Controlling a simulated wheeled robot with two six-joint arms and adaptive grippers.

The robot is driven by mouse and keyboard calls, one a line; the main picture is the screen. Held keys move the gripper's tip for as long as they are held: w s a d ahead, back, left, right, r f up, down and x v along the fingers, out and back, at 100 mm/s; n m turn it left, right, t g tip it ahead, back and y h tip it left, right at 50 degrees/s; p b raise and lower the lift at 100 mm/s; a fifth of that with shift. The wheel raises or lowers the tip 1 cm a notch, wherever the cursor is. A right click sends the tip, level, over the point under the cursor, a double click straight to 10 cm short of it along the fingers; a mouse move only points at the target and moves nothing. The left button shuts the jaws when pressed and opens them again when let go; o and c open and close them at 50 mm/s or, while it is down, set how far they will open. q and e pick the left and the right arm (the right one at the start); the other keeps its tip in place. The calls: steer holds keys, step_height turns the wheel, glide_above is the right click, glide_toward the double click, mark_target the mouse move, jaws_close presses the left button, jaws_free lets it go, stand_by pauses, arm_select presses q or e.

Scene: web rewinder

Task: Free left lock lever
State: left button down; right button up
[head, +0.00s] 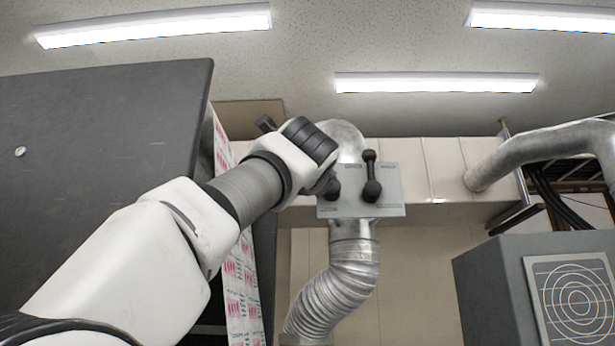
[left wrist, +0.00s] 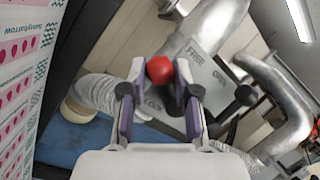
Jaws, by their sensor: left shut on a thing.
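A grey panel (head: 389,183) with two levers is fixed in front of a silver duct. The right lever (head: 371,175) is dark and stands upright. Of the left lever, a dark hub (head: 333,187) shows beside my left wrist; my arm hides the rest. In the left wrist view, my left gripper (left wrist: 156,92) is shut on a red ball knob (left wrist: 159,69) at the left lever's end. The panel (left wrist: 201,62) behind it bears the word FREE and partly hidden LOCK lettering. My right gripper is in neither view.
A large dark machine side (head: 90,150) stands at the left, with a printed web (head: 238,285) beside it. A flexible duct (head: 335,290) hangs below the panel. A grey box with a round grille (head: 575,295) stands at the right.

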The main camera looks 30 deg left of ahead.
arm_select(q)
steer(key=shift+w+d+r+m+t+h+p, duration=0.2)
steer(key=shift+r+m+h+p, duration=0.4)
steer(key=shift+m, duration=1.15)
steer(key=shift+w+d+r+m+t+h+p, duration=0.15)
steer(key=shift+d+r+m+t+h+p, duration=0.4)
steer(key=shift+m, duration=1.15)
steer(key=shift+w+a+r+m+g+h+p, duration=0.15)
steer(key=shift+m+h+p, duration=0.2)
steer(key=shift+m+h, duration=0.95)
steer(key=shift+d+m+y, duration=0.1)
steer(key=shift+m+y, duration=0.35)
steer(key=shift+m, duration=0.1)
steer(key=c, duration=0.8)
jaws_free()
steer(key=shift+c, duration=0.2)
steer(key=shift+w+f, duration=0.1)
steer(key=shift+w, duration=0.15)
